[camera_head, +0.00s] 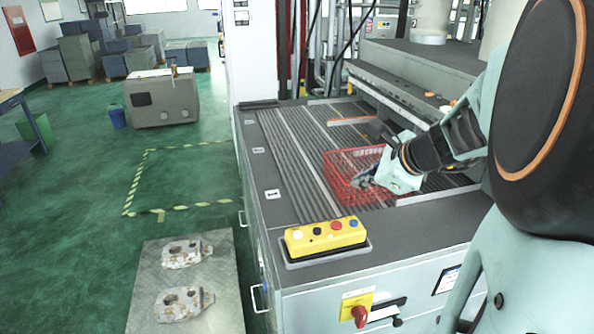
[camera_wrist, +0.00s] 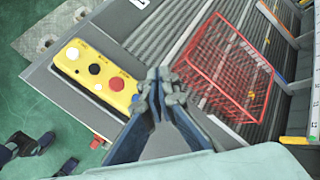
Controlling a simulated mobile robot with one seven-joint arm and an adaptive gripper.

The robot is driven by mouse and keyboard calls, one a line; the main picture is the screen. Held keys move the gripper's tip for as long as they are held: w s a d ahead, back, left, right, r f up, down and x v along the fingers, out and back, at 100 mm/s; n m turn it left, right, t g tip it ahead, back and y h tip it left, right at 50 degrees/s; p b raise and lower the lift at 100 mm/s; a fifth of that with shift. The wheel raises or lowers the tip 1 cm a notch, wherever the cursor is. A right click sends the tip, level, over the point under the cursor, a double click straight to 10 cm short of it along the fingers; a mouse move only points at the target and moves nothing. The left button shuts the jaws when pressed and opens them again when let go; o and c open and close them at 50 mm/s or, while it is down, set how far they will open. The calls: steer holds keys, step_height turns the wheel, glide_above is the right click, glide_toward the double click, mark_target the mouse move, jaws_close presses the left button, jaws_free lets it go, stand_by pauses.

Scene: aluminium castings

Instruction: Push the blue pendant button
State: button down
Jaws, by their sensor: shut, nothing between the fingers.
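The yellow pendant (camera_head: 325,241) lies on the front corner of the machine's grey top, with white, black, red and blue buttons in a row. The blue button (camera_head: 353,223) is at its right end. My gripper (camera_head: 364,180) is shut and empty, above the machine top, behind and slightly right of the pendant in the head view. It also shows in the wrist view (camera_wrist: 161,76).
A red wire basket (camera_head: 336,172) sits on the slatted bed right by my gripper; it also shows in the wrist view (camera_wrist: 232,72). A red rotary switch (camera_head: 359,315) is on the machine's front. Two castings (camera_head: 184,303) lie on a floor plate at left.

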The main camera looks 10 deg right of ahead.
mark_target(355, 224)
steer(key=shift+f, duration=0.15)
step_height(355, 224, down, 9)
steer(key=b, duration=0.7)
stand_by(1.4)
steer(key=shift+f+b, duration=0.2)
steer(key=shift+b, duration=0.25)
steer(key=shift+f+b, duration=0.45)
steer(key=shift+f, duration=0.05)
stand_by(0.4)
steer(key=shift+r, duration=0.15)
steer(key=shift+r+p, duration=0.75)
steer(key=shift+p, duration=0.05)
steer(key=shift+r, duration=0.1)
